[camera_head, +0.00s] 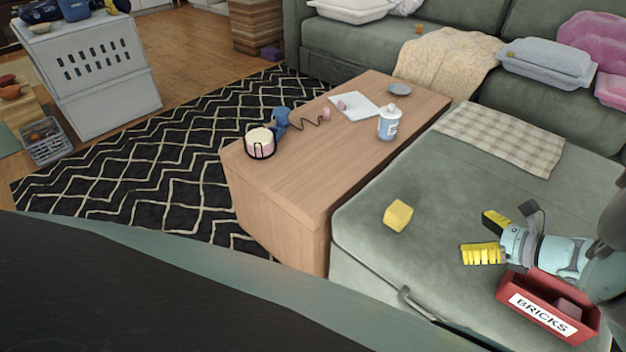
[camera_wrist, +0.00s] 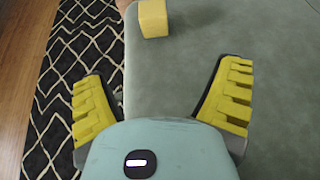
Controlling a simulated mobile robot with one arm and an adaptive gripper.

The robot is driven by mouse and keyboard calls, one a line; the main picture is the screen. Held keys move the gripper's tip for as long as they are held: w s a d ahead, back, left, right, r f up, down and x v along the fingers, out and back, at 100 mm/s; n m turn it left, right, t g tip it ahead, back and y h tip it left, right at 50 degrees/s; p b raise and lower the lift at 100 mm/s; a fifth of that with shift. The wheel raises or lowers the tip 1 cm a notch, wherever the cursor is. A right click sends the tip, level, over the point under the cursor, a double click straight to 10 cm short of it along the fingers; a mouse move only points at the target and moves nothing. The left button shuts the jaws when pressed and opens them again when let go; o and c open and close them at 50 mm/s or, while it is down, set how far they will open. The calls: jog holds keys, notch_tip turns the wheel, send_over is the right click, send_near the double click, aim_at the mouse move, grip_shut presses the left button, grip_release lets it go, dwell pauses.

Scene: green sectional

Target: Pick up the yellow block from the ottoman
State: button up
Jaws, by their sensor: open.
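The yellow block (camera_head: 398,215) sits on the green ottoman (camera_head: 375,255), near its left edge beside the wooden table. In the wrist view the block (camera_wrist: 154,18) is at the top, ahead of the fingers and between their lines. My gripper (camera_head: 482,236) is open and empty, with yellow ridged fingers. It is to the right of the block in the head view, apart from it. The two fingers (camera_wrist: 162,92) are spread wide in the wrist view, with bare ottoman surface (camera_wrist: 185,75) between them.
A red box labelled BRICKS (camera_head: 545,312) stands on the ottoman below my arm. A checked cloth (camera_head: 502,137) lies toward the back. The wooden table (camera_head: 290,185) holds a white and blue container (camera_head: 389,122) and a pale cup-like item (camera_head: 260,142). The ottoman around the block is clear.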

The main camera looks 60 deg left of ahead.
aim_at(406, 213)
jog(key=shift+s+a+y+b, duration=0.2)
jog(key=shift+a+y+b, duration=0.25)
jog(key=shift+a, duration=0.45)
jog(key=b+x, duration=0.1)
jog(key=x, duration=0.4)
jog(key=b+x, duration=0.1)
jog(key=x, duration=0.4)
jog(key=shift+s, duration=0.2)
jog(key=b+x, duration=0.1)
jog(key=x, duration=0.3)
jog(key=shift+s+a+b, duration=0.1)
jog(key=shift+s+b, duration=0.25)
jog(key=shift+s, duration=0.1)
jog(key=shift+a, duration=0.4)
jog(key=shift+d, duration=0.1)
jog(key=shift+c, duration=0.4)
jog(key=c, duration=1.2)
